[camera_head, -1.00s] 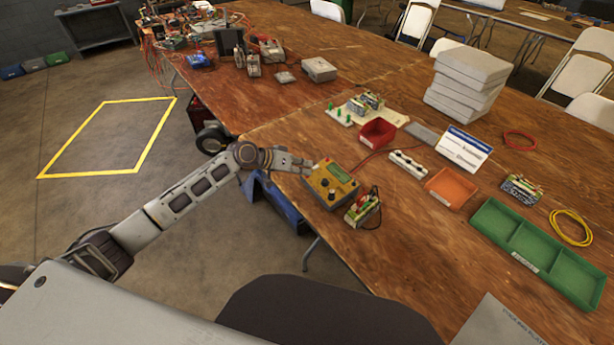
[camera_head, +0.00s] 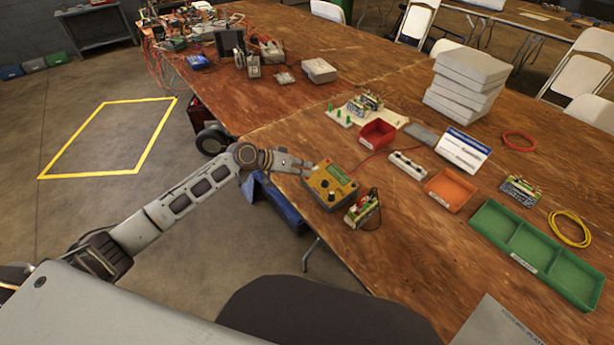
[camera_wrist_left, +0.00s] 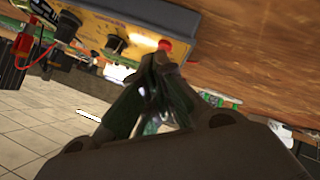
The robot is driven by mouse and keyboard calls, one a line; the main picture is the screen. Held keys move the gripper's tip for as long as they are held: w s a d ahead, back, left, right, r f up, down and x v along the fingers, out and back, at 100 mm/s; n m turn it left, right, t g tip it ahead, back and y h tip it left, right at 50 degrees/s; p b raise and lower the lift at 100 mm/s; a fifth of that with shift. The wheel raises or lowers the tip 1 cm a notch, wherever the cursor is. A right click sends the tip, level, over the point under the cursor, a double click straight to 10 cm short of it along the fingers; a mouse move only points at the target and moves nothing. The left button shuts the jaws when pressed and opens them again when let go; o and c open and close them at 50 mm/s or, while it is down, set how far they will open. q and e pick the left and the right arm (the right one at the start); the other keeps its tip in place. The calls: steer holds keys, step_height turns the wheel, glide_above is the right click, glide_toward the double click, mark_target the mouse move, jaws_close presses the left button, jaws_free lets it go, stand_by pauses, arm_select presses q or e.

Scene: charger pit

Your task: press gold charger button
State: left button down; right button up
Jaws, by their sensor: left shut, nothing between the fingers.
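The gold charger (camera_head: 329,186) sits near the left edge of the wooden table, with a green screen and dark knobs on its top. In the left wrist view the charger (camera_wrist_left: 130,16) fills the upper part, with two black knobs and a red button (camera_wrist_left: 165,45). My left gripper (camera_head: 307,168) is at the charger's left end. In the left wrist view the fingertips of my left gripper (camera_wrist_left: 163,62) are shut and empty, right at the red button. I cannot tell whether they touch it. My right gripper is not in view.
A small battery board (camera_head: 362,208) with wires stands beside the charger. A red bin (camera_head: 377,133), a white power strip (camera_head: 408,165), an orange tray (camera_head: 450,188) and a green tray (camera_head: 537,253) lie farther right. Bare table lies in front of the orange tray.

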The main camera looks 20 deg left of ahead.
arm_select(q)
steer(key=shift+r+p, duration=0.3)
steer(key=shift+r, duration=0.2)
steer(key=shift+s+a+r+p, duration=0.1)
steer(key=shift+s+r+p, duration=0.05)
steer(key=shift+r+p, duration=0.65)
steer(key=shift+s+a+r+p, duration=0.1)
steer(key=shift+a+r+p, duration=0.05)
steer(key=shift+r+p, duration=0.65)
steer(key=shift+s+a+r+p, duration=0.1)
steer(key=shift+s+r+p, duration=0.05)
steer(key=shift+r+p, duration=0.65)
